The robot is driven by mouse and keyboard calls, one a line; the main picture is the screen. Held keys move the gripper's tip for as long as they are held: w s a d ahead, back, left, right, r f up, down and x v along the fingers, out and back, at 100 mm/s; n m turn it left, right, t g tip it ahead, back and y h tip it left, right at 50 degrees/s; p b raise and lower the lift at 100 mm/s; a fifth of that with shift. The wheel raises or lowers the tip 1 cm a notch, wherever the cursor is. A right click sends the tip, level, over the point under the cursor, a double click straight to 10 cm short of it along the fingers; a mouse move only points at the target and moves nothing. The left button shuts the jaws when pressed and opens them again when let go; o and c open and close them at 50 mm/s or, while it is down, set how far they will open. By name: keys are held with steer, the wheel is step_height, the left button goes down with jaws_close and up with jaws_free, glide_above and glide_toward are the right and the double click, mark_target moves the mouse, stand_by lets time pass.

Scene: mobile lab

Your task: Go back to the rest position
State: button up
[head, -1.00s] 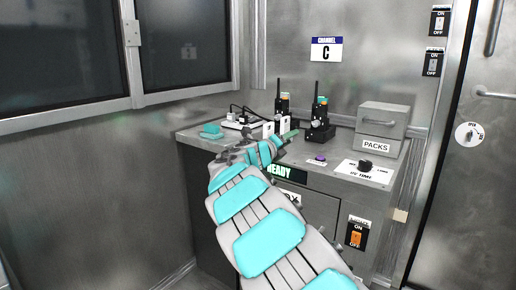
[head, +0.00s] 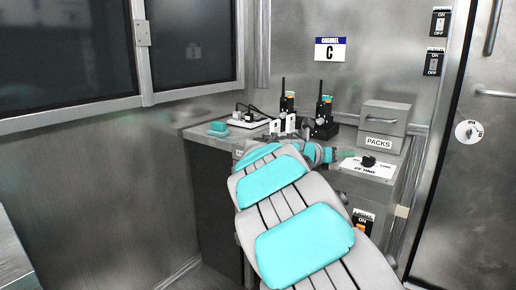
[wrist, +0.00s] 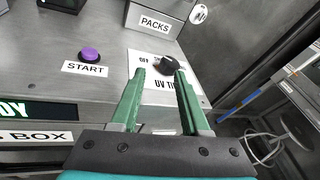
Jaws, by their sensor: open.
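My gripper (wrist: 160,90) shows in the wrist view with its two green fingers apart and nothing between them. It is over the front edge of the metal counter (wrist: 60,100). Beyond the fingertips is the black UV timer knob (wrist: 167,65) on its white label plate. The knob also shows in the head view (head: 368,161). I cannot tell whether a fingertip touches it. In the head view my arm with turquoise pads reaches up to the counter and hides part of its front.
A purple START button (wrist: 91,54) is left of the knob. A PACKS box (head: 382,125) stands behind it. Two radios (head: 324,112) stand at the back. An orange switch (head: 360,227) is on the front panel. A door (head: 470,190) is at right; open floor lies left.

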steer(key=s+d+f+m+g+y, duration=0.1)
steer(key=s+d+f+m+g, duration=0.15)
steer(key=s+m, duration=0.4)
steer(key=s+d+f+m+g+y, duration=0.2)
steer(key=s+d+f+m, duration=0.15)
steer(key=s, duration=0.55)
steer(key=s+d+f+m+g+y, duration=0.1)
steer(key=s+d+f+m+g, duration=0.1)
steer(key=s+f+m, duration=0.45)
steer(key=s+a+f+m+g+y, duration=0.1)
steer(key=s+a+f+m+y, duration=0.2)
steer(key=s, duration=0.6)
steer(key=s+a+f+m+g+y, duration=0.2)
steer(key=s+a+f+m, duration=0.2)
steer(key=s+a, duration=0.4)
steer(key=s+a+f+m+g+y, duration=0.1)
steer(key=s+a+f+m+y, duration=0.2)
steer(key=s, duration=0.9)
steer(key=a+m, duration=0.2)
steer(key=shift+a+f+y, duration=0.15)
steer(key=shift+a+y, duration=0.15)
steer(key=shift+a, duration=0.05)
steer(key=shift+m+g, duration=0.25)
